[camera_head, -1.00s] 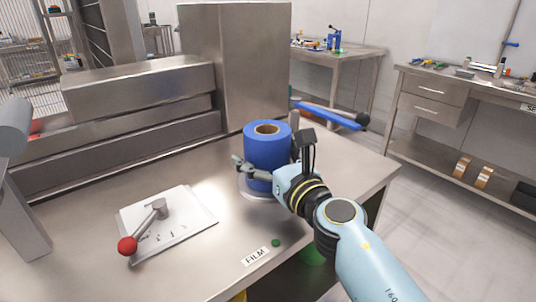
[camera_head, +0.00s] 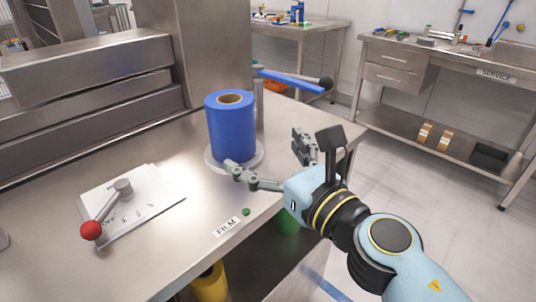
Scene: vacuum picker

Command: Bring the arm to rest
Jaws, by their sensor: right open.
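My right arm, light blue with black joints, comes in from the lower right. My right gripper (camera_head: 268,158) is open at the front edge of the steel bench (camera_head: 165,240). One finger lies in front of the base of the blue film roll (camera_head: 232,128), and the other is to the right of the roll. The roll stands upright on a round pale plate (camera_head: 252,163), and nothing is between the fingers that I can make out. Whether the near finger touches the roll or plate I cannot tell. My left gripper is not in view.
A lever with a red knob (camera_head: 91,231) sits on a white plate (camera_head: 165,195) at the left. A blue-handled lever (camera_head: 291,81) extends behind the roll. A yellow cylinder (camera_head: 210,283) and a green one (camera_head: 287,222) are below the bench. Open floor lies right.

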